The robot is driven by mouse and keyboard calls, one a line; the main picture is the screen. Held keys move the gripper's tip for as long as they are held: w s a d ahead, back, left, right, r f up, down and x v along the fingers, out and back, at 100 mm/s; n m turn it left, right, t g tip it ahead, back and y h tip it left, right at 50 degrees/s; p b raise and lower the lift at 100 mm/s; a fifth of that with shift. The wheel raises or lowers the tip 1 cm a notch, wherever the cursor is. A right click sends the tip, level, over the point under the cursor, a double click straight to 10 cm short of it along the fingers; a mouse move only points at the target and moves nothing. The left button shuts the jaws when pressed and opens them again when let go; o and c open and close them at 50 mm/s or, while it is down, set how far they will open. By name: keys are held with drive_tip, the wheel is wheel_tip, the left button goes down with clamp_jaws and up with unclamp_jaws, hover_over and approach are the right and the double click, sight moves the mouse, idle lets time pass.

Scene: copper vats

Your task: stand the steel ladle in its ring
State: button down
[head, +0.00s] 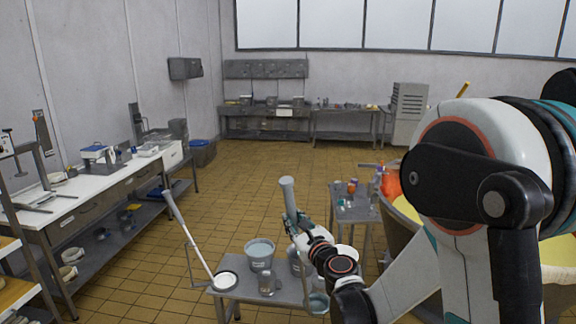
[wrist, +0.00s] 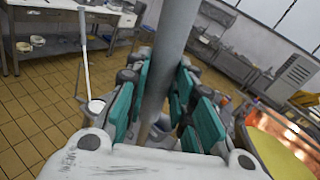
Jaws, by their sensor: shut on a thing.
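My gripper (head: 293,222) is shut on the steel ladle (head: 288,192), above the low grey table. Its thick grey handle stands nearly upright, tilted slightly, with its top above the jaws. In the wrist view the handle (wrist: 174,45) runs between the teal finger pads; its lower end is hidden by the gripper. A small grey round piece (head: 318,303) is at the table's right edge, partly behind my arm; I cannot tell whether it is the ring or a bowl.
The low table (head: 250,292) holds a grey bucket (head: 260,254), a metal mug (head: 268,283) and a white dish (head: 225,281). A long pale rod (head: 188,234) leans by a thin wire frame. A side table (head: 355,211) and a large vat (head: 404,238) stand right.

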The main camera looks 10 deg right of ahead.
sight(289, 191)
drive_tip(key=r+p, duration=0.2)
drive_tip(key=r, duration=0.1)
drive_tip(key=a+r+n+y+p, duration=0.1)
drive_tip(key=r+p, duration=0.2)
drive_tip(key=r, duration=0.1)
drive_tip(key=a+r+y+p, duration=0.1)
drive_tip(key=r+p, duration=0.1)
drive_tip(key=r, duration=0.2)
drive_tip(key=shift+s+a, duration=0.15)
drive_tip(key=shift+s, duration=0.2)
drive_tip(key=shift+f, duration=0.2)
